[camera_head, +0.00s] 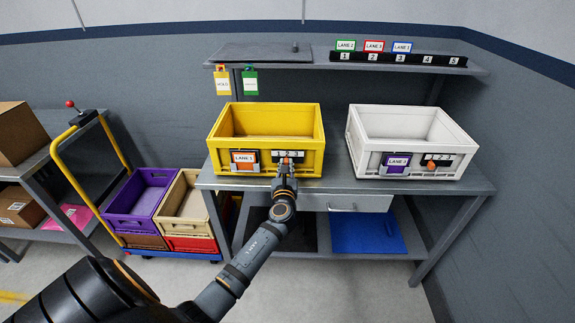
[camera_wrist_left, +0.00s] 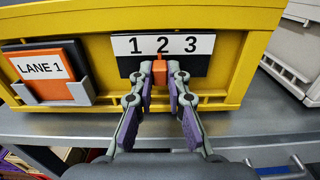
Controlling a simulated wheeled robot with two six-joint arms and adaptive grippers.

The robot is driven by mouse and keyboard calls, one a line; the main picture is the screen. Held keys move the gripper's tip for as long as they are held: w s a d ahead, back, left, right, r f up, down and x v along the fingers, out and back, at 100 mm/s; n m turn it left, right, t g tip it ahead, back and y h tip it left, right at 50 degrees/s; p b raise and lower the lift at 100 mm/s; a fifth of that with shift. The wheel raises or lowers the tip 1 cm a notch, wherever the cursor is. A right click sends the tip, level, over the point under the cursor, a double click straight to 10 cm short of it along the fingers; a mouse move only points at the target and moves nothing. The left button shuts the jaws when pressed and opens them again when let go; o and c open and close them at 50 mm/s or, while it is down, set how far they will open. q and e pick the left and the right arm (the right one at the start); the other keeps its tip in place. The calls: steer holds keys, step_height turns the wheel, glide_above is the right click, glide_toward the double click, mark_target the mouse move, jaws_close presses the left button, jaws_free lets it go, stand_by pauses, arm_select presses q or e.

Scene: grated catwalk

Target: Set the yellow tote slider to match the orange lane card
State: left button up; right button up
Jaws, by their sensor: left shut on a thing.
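The yellow tote (camera_head: 265,113) stands on the bench and also fills the upper wrist view (camera_wrist_left: 85,22). The orange lane card (camera_head: 245,167), reading LANE 1 in the wrist view (camera_wrist_left: 40,66), sits in a holder at the left of the tote's front. To its right is a plate numbered 1 2 3 (camera_wrist_left: 190,46). The tote's orange slider knob (camera_wrist_left: 160,72) is below the 2. My left gripper (camera_head: 286,166) is shut on this knob, with a fingertip on each side in the wrist view (camera_wrist_left: 159,80). My right gripper is not in view.
A white tote (camera_head: 365,140) with a purple card and its own orange slider stands to the right on the bench (camera_head: 335,184). A shelf (camera_head: 330,66) above holds several lane cards. A cart (camera_head: 150,255) with crates stands at the left.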

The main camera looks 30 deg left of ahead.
arm_select(q)
steer(key=shift+s+a+f+p, duration=0.15)
steer(key=shift+s+a, duration=0.2)
steer(key=shift+a, duration=0.2)
steer(key=shift+s+a+r+p, duration=0.15)
steer(key=shift+s+a, duration=0.2)
steer(key=shift+a, duration=0.2)
steer(key=shift+f, duration=0.1)
steer(key=o, duration=0.6)
steer(key=shift+p+v, duration=0.35)
steer(key=shift+v, duration=0.65)
steer(key=v, duration=0.5)
steer(key=shift+p, duration=0.4)
